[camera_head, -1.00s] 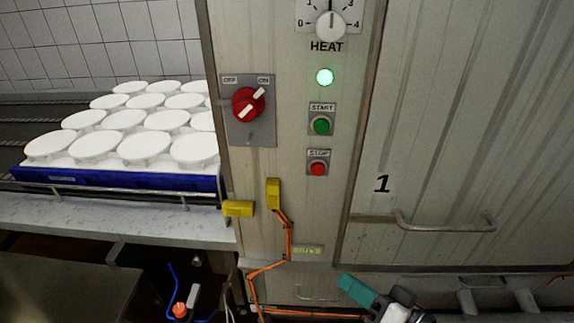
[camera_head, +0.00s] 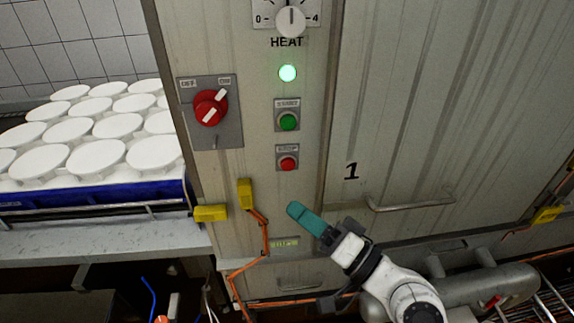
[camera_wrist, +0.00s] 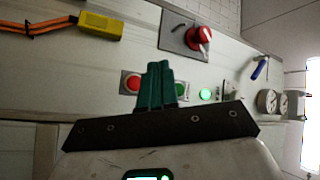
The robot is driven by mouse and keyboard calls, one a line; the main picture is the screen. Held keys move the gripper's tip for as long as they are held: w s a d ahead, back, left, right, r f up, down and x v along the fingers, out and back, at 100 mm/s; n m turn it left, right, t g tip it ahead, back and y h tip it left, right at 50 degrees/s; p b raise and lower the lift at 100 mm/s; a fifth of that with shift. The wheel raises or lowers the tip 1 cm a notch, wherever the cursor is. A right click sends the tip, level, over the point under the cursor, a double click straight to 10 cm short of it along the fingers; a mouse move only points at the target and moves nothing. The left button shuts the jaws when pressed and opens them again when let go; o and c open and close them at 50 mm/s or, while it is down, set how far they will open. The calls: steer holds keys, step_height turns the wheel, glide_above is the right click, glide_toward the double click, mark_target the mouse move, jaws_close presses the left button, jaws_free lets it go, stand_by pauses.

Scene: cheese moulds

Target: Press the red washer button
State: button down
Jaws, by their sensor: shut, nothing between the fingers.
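The red button (camera_head: 288,163), on a grey plate under a STOP label, is on the washer's metal front (camera_head: 255,170) in the head view. It also shows in the wrist view (camera_wrist: 133,84), just left of my fingertips. The green START button (camera_head: 288,121) is directly above it, and partly hidden by my fingers in the wrist view. My gripper (camera_head: 293,209), with teal fingers, is shut and empty. In the head view its tips appear below the red button. The distance between tips and panel is hard to tell.
A red rotary switch (camera_head: 210,107) is left of the buttons, and a lit green lamp (camera_head: 288,73) and HEAT knob (camera_head: 291,21) above. Yellow connectors (camera_head: 245,194) with orange cable and a door handle (camera_head: 412,204) are nearby. White moulds (camera_head: 97,156) stand at left.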

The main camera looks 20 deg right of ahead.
mark_target(288, 164)
steer(key=w+d, duration=0.2)
steer(key=w, duration=0.6)
steer(key=shift+d, duration=0.35)
steer(key=shift+b, duration=0.3)
stand_by(1.5)
steer(key=shift+w+d, duration=0.1)
steer(key=shift+w, duration=0.25)
steer(key=shift+w+d+b, duration=0.15)
steer(key=shift+w+b, duration=0.2)
steer(key=shift+w, duration=0.15)
stand_by(0.7)
steer(key=shift+s, duration=0.1)
steer(key=shift+s+a, duration=0.25)
steer(key=shift+s, duration=0.55)
